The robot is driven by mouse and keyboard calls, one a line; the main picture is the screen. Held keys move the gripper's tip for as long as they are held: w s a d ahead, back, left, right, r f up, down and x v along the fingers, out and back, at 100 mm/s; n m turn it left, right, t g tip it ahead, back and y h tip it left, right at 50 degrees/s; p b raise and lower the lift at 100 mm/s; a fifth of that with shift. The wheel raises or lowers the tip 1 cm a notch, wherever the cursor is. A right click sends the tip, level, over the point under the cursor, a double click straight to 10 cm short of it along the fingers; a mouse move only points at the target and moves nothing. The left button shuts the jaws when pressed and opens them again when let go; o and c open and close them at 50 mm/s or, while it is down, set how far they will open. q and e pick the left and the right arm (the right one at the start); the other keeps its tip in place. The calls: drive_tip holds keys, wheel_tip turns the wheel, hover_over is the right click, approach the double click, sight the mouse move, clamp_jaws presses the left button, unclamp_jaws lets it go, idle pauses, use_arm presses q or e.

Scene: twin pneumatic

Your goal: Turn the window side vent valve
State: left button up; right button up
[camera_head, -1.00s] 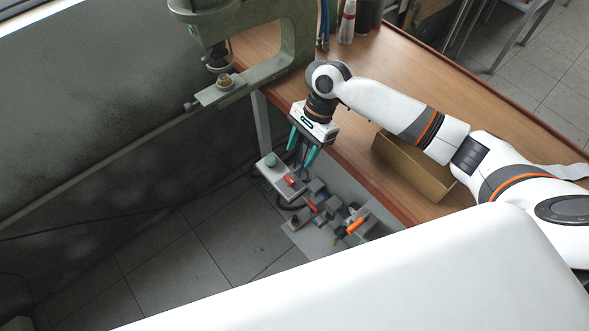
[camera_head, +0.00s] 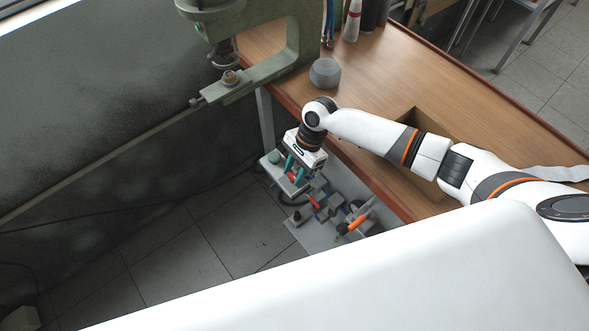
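A pneumatic assembly with several small valves is mounted low beside the bench. A red handle (camera_head: 292,176) is on its left, window-side part. A second red handle (camera_head: 314,202) is in the middle, and an orange handle (camera_head: 357,221) is further right. My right gripper (camera_head: 294,172) points down over the left part, its two teal fingers apart. The fingertips are at the left red handle, which shows between them; I cannot tell whether they touch it. My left gripper is not in view.
A grey panel with a green button (camera_head: 273,158) lies just left of the fingers. The tiled floor (camera_head: 190,250) is clear.

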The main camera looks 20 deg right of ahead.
drive_tip(key=c, duration=0.5)
